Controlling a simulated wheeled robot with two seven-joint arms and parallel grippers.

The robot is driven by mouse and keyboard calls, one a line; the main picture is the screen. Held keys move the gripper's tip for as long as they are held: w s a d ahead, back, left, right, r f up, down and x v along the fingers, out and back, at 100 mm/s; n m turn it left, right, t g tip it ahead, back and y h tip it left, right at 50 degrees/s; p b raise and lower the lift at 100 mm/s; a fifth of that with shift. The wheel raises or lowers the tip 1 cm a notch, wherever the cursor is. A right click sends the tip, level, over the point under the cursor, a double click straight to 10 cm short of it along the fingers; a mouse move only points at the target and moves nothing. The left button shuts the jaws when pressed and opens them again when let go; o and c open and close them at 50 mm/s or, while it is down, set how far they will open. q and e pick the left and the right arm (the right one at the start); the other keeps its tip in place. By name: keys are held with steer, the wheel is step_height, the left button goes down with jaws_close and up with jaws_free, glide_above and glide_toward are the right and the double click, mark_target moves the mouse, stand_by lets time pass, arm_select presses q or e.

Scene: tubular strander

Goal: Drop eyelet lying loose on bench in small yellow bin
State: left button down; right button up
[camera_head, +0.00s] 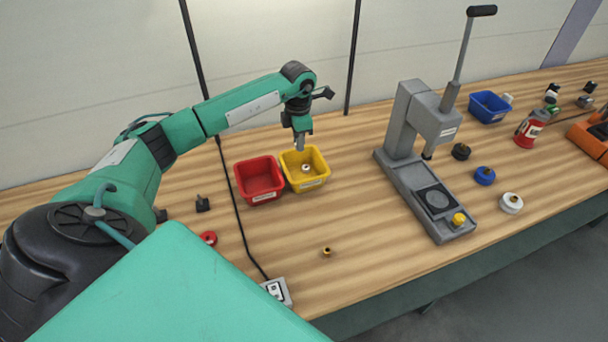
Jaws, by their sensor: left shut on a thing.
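The small yellow bin (321,180) stands open on the bench beside a red bin. My left gripper (300,147) points down above the back part of the yellow bin. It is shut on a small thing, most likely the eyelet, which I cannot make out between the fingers. A small pale ring (306,167) with a dark hole shows just below the fingertips, apparently inside the bin. A small brass-coloured piece (327,251) lies on the bare bench nearer to me. My right gripper is not in view.
The red bin (258,182) stands close to the left of the yellow bin. A grey lever press (418,150) stands to the right. A black cable runs down to a socket box (277,290) at the front edge. A blue bin (489,107) and loose parts are farther right.

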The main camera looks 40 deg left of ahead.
arm_select(q)
steer(key=c, duration=1.2)
jaws_free()
step_height(320, 180, up, 14)
steer(key=b, duration=0.3)
steer(key=shift+f+b, duration=0.1)
steer(key=shift+b, duration=0.25)
